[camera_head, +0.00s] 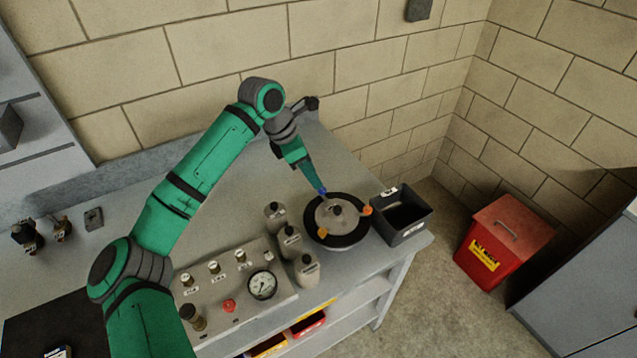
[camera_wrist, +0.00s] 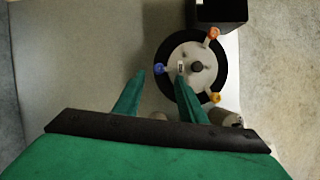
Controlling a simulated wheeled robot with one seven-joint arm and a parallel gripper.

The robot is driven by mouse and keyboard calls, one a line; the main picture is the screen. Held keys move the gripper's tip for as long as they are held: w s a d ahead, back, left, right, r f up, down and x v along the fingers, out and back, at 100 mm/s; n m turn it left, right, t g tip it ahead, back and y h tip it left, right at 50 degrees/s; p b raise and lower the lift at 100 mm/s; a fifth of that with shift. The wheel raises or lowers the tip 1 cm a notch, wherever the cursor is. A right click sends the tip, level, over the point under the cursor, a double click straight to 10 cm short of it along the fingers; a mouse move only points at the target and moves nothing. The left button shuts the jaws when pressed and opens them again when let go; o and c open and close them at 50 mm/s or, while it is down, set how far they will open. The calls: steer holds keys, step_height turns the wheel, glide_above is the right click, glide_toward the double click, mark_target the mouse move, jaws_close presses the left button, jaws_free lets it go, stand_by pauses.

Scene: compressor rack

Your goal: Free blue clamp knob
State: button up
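The blue clamp knob (camera_head: 322,190) sits at the back-left rim of a round grey lid with a black ring (camera_head: 352,239) on the bench. In the wrist view the blue knob (camera_wrist: 160,68) lies at the lid's left edge, just beyond the gap between my fingertips. My gripper (camera_wrist: 161,72) is open, its two green fingers apart and pointing toward the lid. One finger overlaps the lid in the view; whether it touches anything I cannot tell. An orange knob (camera_wrist: 214,33) and a yellow knob (camera_wrist: 215,98) sit elsewhere on the rim, around a dark central knob (camera_wrist: 196,66).
A black open bin (camera_head: 403,213) stands right beside the lid. Several grey canisters (camera_head: 290,242) stand to its left, near a panel with a gauge (camera_head: 262,285). A red bin (camera_head: 500,240) stands on the floor at right. The bench behind the lid is clear.

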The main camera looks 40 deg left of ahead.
mark_target(322, 189)
steer(key=x, duration=0.5)
steer(key=shift+w+f, duration=0.15)
steer(key=shift+f, duration=0.25)
jaws_close()
